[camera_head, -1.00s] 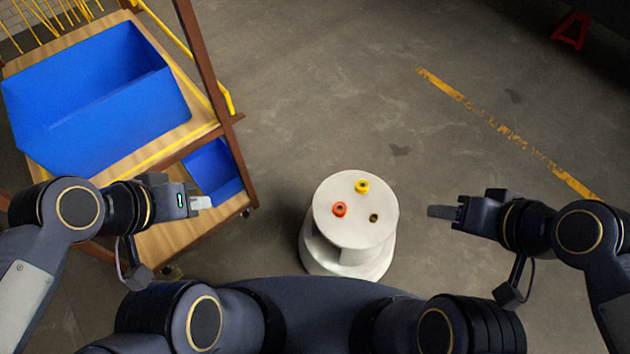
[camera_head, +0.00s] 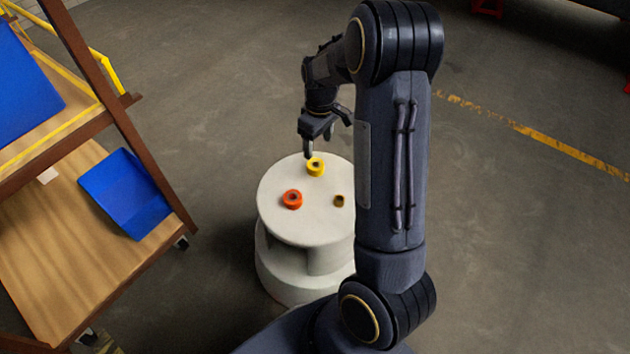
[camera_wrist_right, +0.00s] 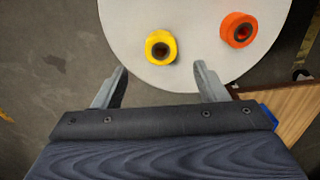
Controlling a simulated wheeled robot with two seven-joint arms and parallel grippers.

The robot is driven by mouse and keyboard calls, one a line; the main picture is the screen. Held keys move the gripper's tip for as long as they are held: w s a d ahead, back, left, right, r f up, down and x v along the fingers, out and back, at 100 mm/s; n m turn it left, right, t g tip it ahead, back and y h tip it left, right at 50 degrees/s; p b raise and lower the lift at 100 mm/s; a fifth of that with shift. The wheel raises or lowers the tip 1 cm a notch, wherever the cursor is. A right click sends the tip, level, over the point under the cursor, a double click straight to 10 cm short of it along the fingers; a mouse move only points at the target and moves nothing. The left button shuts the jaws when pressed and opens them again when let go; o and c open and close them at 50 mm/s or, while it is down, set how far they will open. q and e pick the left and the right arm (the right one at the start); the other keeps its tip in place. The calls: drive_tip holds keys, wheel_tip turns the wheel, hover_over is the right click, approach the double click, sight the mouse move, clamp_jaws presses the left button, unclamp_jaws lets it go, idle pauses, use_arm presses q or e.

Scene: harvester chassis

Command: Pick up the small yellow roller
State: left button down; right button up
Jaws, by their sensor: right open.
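A small yellow roller (camera_head: 315,167) with a dark hole stands near the far edge of a round white stand (camera_head: 290,235). It also shows in the right wrist view (camera_wrist_right: 161,47), ahead of and between the fingertips. My right gripper (camera_head: 318,148) is open and empty just beyond the roller in the head view; in the right wrist view its fingers (camera_wrist_right: 160,75) point at the roller, which appears not to be between them. My left gripper is not in view.
An orange-red roller (camera_head: 292,199) and a small dark-gold piece (camera_head: 339,201) sit on the same stand. The orange one also shows in the right wrist view (camera_wrist_right: 238,30). A wooden shelf cart (camera_head: 60,225) with blue bins (camera_head: 125,193) stands at left. The floor beyond the stand is clear.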

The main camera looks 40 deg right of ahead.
sight(316, 161)
wheel_tip(316, 161, down, 3)
drive_tip(key=shift+w+d+f+b, duration=0.1)
drive_tip(key=shift+f+b, duration=0.1)
drive_tip(key=shift+b, duration=0.3)
drive_tip(key=f, duration=0.1)
drive_tip(key=f+b, duration=0.2)
drive_tip(key=f, duration=0.1)
drive_tip(key=shift+w+a+f, duration=0.1)
drive_tip(key=shift+a, duration=0.25)
drive_tip(key=shift+f+b, duration=0.4)
drive_tip(key=shift+f, duration=0.05)
drive_tip(key=shift+r, duration=0.1)
drive_tip(key=c, duration=1.1)
drive_tip(key=shift+r, duration=0.1)
